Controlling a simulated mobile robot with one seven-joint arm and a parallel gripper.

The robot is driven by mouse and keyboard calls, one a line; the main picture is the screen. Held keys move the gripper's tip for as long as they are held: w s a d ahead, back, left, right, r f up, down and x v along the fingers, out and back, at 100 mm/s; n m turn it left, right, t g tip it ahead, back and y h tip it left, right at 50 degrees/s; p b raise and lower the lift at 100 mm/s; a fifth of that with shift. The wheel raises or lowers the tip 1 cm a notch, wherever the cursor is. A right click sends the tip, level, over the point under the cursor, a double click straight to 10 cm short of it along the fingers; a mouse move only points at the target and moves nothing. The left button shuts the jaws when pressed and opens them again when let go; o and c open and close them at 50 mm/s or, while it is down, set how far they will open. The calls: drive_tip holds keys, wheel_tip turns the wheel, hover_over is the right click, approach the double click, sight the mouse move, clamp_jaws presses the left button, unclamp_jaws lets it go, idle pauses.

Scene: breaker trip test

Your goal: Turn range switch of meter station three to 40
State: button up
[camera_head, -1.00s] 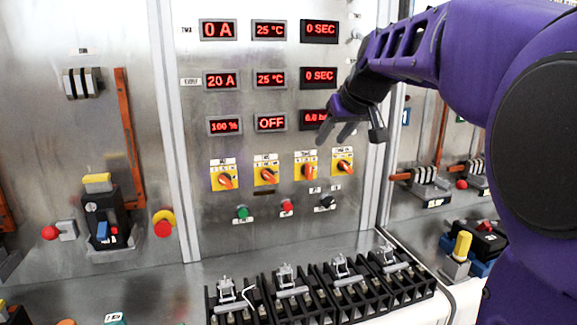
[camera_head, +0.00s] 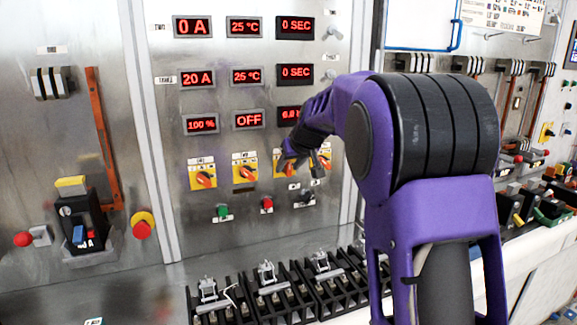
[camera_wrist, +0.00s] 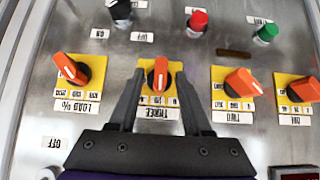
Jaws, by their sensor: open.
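In the wrist view, which shows the labels inverted, the range switch of station three (camera_wrist: 159,74) is an orange knob on a yellow plate labelled THREE. Its handle lies nearly vertical in that picture. My gripper (camera_wrist: 159,82) is open, with one finger on each side of this knob. I cannot tell whether either finger touches it. In the head view, my gripper (camera_head: 303,164) is at the panel by the third yellow plate (camera_head: 279,167), partly covering it. The scale numbers are too small to read.
Neighbouring orange switches are TWO (camera_wrist: 240,83), ONE (camera_wrist: 304,90) and LOAD % (camera_wrist: 70,68). A red button (camera_wrist: 197,22), a green button (camera_wrist: 267,33) and a black knob (camera_wrist: 121,12) sit nearby. Below the panel, black terminal blocks (camera_head: 270,295) stand on the bench.

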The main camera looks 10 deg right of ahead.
drive_tip(key=shift+w+f, duration=0.15)
clamp_jaws()
